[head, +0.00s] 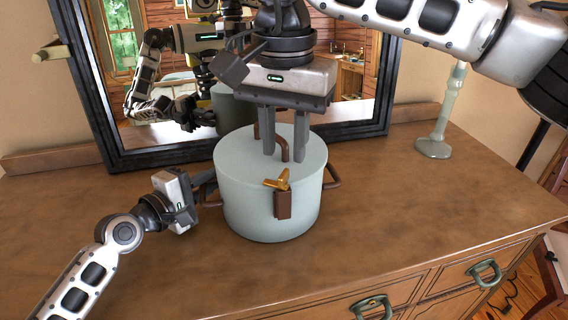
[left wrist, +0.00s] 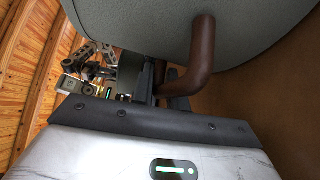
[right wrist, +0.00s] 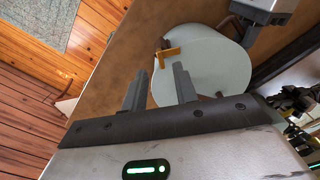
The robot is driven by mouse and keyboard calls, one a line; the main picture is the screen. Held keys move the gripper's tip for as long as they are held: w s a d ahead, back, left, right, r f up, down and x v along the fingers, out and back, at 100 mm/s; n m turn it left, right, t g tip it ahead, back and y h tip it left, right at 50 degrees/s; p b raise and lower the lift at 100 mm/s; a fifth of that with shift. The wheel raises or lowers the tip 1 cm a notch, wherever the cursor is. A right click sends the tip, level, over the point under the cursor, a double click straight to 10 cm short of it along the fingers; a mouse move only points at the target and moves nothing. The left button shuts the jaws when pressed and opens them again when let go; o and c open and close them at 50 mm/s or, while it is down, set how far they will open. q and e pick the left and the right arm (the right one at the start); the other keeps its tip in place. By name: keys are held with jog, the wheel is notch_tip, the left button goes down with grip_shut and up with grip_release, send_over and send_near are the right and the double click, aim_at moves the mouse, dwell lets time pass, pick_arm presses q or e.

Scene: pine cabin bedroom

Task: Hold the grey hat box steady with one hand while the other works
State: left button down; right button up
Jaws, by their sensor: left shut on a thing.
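The grey hat box (head: 250,212) stands upright on the dresser, its round lid on top. My left gripper (head: 209,187) is at the box's left side, shut on the brown side handle (left wrist: 203,50).
The wooden dresser top (head: 410,210) is clear to the right and front. A dark-framed mirror (head: 98,90) stands behind the box and reflects my arms. A pale green candlestick (head: 440,125) stands at the back right. Drawers with ring pulls (head: 484,272) are below the front edge.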

aim_at(285, 173)
jog(key=shift+f, duration=2.25)
jog(key=shift+c, duration=0.3)
grip_shut()
